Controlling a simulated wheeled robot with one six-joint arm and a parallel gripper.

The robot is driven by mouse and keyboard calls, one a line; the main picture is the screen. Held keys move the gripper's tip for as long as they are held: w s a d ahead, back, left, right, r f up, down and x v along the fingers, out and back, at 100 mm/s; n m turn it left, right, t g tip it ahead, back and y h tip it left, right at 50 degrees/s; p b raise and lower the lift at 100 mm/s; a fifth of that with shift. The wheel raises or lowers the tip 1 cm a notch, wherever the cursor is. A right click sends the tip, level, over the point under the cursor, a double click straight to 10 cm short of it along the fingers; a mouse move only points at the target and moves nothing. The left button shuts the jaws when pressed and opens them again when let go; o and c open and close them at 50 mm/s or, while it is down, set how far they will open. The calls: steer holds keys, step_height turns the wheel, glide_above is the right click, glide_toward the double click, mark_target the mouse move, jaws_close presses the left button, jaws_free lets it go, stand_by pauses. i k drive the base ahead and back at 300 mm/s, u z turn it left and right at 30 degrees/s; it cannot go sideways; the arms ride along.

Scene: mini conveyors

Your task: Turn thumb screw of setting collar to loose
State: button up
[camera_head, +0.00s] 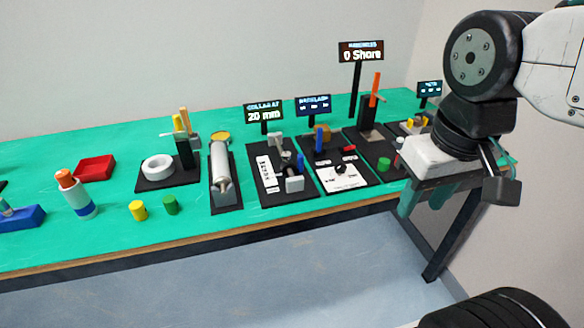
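The sign reading "COLLAR AT 20 mm" (264,113) stands behind a black board (262,195) near the middle of the table. On this board are a white scale strip, a grey block in front and small grey and dark parts behind it. An upright blue piece (300,163) at the board's right may be the thumb screw of the setting collar; the parts are too small to tell, and so is the screw's setting. My gripper (455,178) hangs at the table's right end, well right of the collar board and apart from it. Its finger opening is unclear.
Close right of the collar board is a board with a black knob (341,168). A grey cylinder on a stand (221,168) is close left. A tall post with an orange lever (375,90) stands back right. The front table edge (180,246) is clear.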

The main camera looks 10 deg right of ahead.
mark_target(286, 156)
steer(key=k, duration=0.5)
steer(key=u, duration=1.5)
steer(key=i, duration=1.3)
steer(key=z, duration=1.5)
